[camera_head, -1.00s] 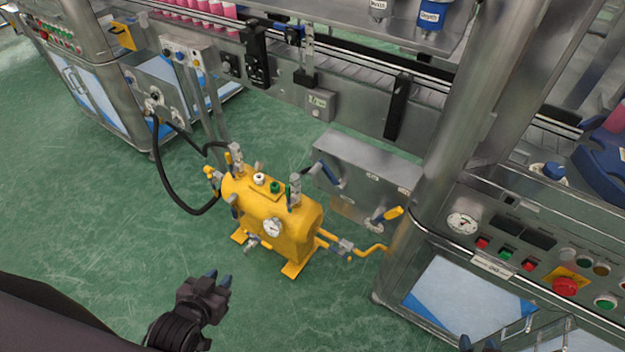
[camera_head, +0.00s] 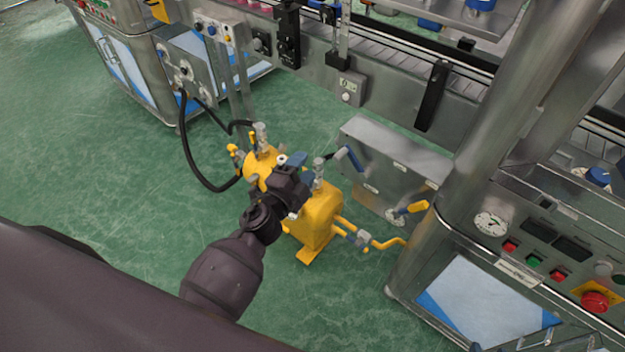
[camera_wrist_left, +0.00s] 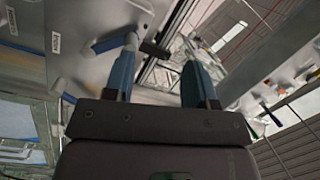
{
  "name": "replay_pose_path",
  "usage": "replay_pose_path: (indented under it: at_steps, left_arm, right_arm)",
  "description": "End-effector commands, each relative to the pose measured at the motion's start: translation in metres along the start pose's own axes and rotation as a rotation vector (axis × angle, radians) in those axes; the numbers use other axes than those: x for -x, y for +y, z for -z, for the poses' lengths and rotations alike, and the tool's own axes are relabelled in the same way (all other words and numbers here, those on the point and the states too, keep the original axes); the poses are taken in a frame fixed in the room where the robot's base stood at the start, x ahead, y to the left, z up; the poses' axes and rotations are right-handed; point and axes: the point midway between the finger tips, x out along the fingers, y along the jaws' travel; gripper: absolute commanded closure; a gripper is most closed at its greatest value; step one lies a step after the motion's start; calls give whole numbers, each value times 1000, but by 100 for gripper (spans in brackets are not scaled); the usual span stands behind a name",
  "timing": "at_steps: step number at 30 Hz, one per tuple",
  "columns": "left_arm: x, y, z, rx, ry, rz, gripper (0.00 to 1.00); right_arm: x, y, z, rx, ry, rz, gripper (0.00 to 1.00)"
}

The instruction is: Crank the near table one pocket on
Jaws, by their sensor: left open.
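A steel box (camera_head: 385,165) stands low between the machine frames. A blue-handled lever (camera_head: 350,157) sits at its upper left and a yellow-handled lever (camera_head: 412,208) at its lower right. I cannot tell from the picture which of them turns the near table. My left gripper (camera_head: 298,163) is in front of the yellow tank, left of the blue lever and apart from it. In the left wrist view the gripper (camera_wrist_left: 157,75) has its blue fingers spread, with nothing between them. A blue lever (camera_wrist_left: 107,43) with a dark grip shows beyond the left finger. My right gripper is out of view.
The yellow tank (camera_head: 322,212) with valves and gauges stands close under my left arm. A black hose (camera_head: 190,160) loops to its left. A steel column (camera_head: 490,130) and a control panel (camera_head: 540,250) are at the right. Green floor (camera_head: 130,180) is clear at the left.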

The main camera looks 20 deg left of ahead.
Motion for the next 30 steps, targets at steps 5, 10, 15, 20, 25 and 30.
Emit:
replay_pose_path:
  at_steps: [5, 10, 15, 20, 25, 30]
  left_arm:
    - [3, 22, 10, -224, 96, -50, 49]
    - [5, 28, 19, -323, 161, -69, 49]
    - [-2, 29, 22, -329, 173, -67, 49]
    - [-17, 31, 24, -329, 173, -67, 49]
    - [-37, 33, 27, -328, 172, -67, 49]
    - [-57, 35, 30, -326, 171, -68, 49]
  right_arm:
    - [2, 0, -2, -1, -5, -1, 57]
    - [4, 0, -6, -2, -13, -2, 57]
    - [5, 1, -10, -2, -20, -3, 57]
    - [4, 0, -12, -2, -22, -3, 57]
    - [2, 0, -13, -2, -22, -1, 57]
    - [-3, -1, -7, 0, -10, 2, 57]
